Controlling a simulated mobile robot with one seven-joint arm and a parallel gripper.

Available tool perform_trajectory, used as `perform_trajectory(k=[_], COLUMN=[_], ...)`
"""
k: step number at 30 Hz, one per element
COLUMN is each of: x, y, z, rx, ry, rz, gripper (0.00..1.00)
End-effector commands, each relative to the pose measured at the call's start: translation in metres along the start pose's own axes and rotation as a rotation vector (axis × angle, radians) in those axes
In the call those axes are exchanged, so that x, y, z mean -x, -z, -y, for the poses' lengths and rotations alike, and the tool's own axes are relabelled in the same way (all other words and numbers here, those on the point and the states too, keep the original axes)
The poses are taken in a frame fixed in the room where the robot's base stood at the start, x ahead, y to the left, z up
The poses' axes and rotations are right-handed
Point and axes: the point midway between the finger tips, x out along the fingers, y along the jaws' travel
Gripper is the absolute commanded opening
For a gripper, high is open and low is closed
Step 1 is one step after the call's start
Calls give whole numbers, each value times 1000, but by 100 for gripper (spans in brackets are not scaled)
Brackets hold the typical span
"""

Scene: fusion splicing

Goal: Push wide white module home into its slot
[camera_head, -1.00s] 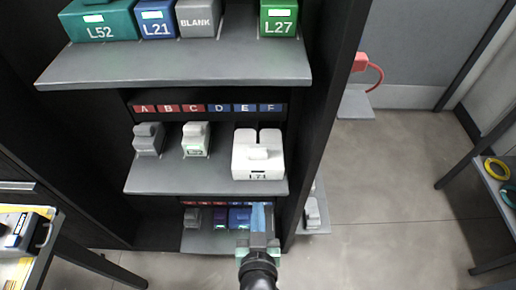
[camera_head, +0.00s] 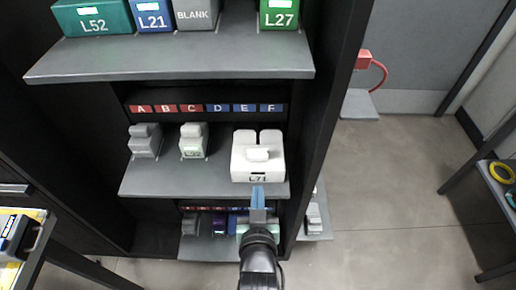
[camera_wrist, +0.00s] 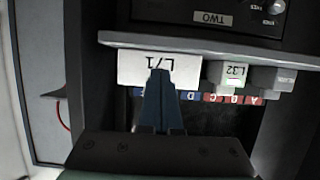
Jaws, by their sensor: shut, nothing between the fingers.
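The wide white module (camera_head: 258,160), labelled L71, sits at the right end of the middle shelf, under the letters E and F. In the wrist view its white front (camera_wrist: 150,68) appears upside down, just beyond my fingertips. My gripper (camera_head: 258,192) is shut and empty, its blue fingers pointing at the lower front of the module. In the wrist view the fingertips (camera_wrist: 162,75) overlap the module's label; I cannot tell whether they touch it. The module's back and its slot are hidden.
Two narrower grey modules (camera_head: 145,140) and (camera_head: 193,140) stand on the same shelf (camera_head: 160,180) to the left. The shelf above holds several labelled modules, including green L27 (camera_head: 279,14). A lower shelf with small modules is partly behind my arm. A dark cabinet side wall is close on the right.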

Motion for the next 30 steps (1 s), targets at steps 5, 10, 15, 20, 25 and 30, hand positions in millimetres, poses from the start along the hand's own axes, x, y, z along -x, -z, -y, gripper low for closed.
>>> perform_trajectory(k=[5, 10, 15, 20, 25, 30], x=[-11, -20, -30, -39, -49, -58], y=[4, 7, 11, 14, 17, 21], z=[0, 0, 0, 0, 0, 0], rx=[0, 1, 1, 1, 0, 1], ry=[0, 0, -1, -1, 0, 0], rz=[0, 0, -1, 0, 0, -1], gripper=[0, 0, 0, 0, 0, 0])
